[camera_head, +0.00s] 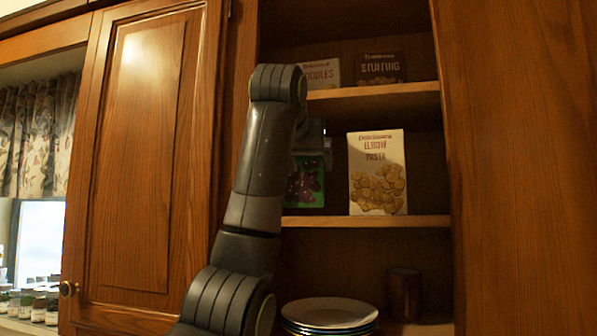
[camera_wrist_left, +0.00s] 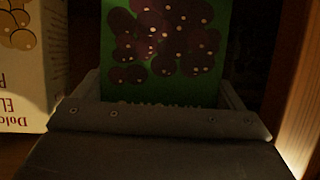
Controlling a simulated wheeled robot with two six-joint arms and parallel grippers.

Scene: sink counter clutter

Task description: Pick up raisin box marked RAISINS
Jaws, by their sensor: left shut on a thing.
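The raisin box (camera_head: 305,187) is green with dark purple raisins. It is on the middle shelf level of the open cupboard, partly hidden behind my left arm. My left gripper (camera_head: 314,150) is at the box's upper part and is shut on it. In the left wrist view the box (camera_wrist_left: 165,45) stands between the fingers of the gripper (camera_wrist_left: 160,105), its lettering mostly covered. I cannot tell whether the box's bottom touches the shelf. My right gripper is not in view.
An elbow pasta box (camera_head: 377,173) stands close to the right on the middle shelf (camera_head: 400,221). Noodles (camera_head: 322,74) and stuffing (camera_head: 380,68) boxes are on the shelf above. Stacked plates (camera_head: 330,312) and a dark cup (camera_head: 403,293) stand below.

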